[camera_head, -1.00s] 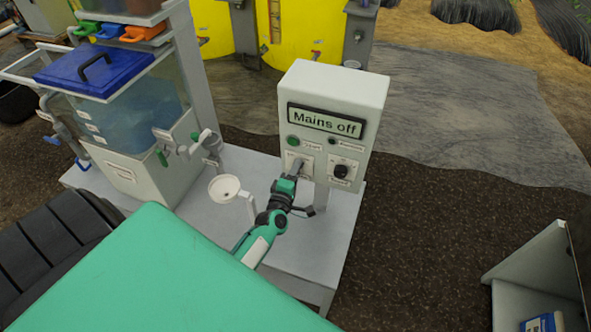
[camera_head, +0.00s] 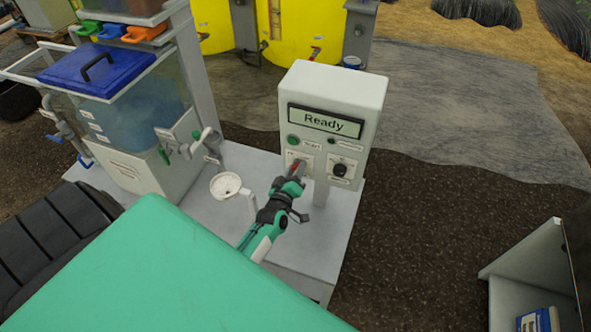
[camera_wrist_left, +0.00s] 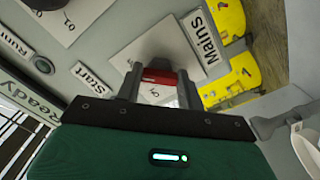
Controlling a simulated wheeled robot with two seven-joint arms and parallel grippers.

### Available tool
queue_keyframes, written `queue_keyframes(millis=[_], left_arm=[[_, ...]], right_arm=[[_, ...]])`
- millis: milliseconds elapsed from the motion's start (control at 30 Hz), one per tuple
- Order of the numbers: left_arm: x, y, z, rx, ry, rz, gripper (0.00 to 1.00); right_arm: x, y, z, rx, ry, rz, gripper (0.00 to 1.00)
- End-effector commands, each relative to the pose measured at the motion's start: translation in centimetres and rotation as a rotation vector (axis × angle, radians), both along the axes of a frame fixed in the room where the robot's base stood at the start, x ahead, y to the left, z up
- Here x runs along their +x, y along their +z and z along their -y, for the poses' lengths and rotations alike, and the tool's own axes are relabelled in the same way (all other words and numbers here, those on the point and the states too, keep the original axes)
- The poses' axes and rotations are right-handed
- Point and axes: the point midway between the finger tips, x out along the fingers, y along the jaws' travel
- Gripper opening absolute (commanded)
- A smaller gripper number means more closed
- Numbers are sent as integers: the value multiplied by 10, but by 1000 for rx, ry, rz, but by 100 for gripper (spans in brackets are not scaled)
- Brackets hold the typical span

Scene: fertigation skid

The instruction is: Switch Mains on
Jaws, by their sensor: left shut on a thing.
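The white control box (camera_head: 350,90) stands on the grey bench, and its display (camera_head: 325,121) reads "Ready". The Mains switch sits at the lower left of the box's face; its red part (camera_wrist_left: 158,77) shows between my fingers in the left wrist view, beside the "Mains" label (camera_wrist_left: 203,36). My left gripper (camera_head: 297,168) is at the switch in the head view, and in the wrist view its fingers (camera_wrist_left: 158,88) are shut on the red part. The fingers hide part of the switch plate. My right gripper is not in view.
A green start button (camera_head: 293,140) and a black knob (camera_head: 340,170) are close by on the box. A white funnel (camera_head: 225,186) stands left of my left arm. A blue-lidded tank (camera_head: 97,70) is at the left. Bench space is free below the box.

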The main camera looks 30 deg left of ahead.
Motion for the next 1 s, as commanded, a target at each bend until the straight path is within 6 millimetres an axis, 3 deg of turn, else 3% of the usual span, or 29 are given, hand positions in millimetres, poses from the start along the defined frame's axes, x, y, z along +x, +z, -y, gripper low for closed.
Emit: queue_keyframes(millis=[533, 567, 667, 1000], left_arm=[[-1, -2, 1, 26, -1, -10, 15], [-1, -2, 1, 26, -1, -10, 40], [-1, -2, 1, 25, -1, -10, 60], [-2, -1, 1, 25, 0, -7, 60]], right_arm=[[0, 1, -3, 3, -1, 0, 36], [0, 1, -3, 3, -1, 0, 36], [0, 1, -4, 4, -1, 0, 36], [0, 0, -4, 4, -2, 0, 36]])
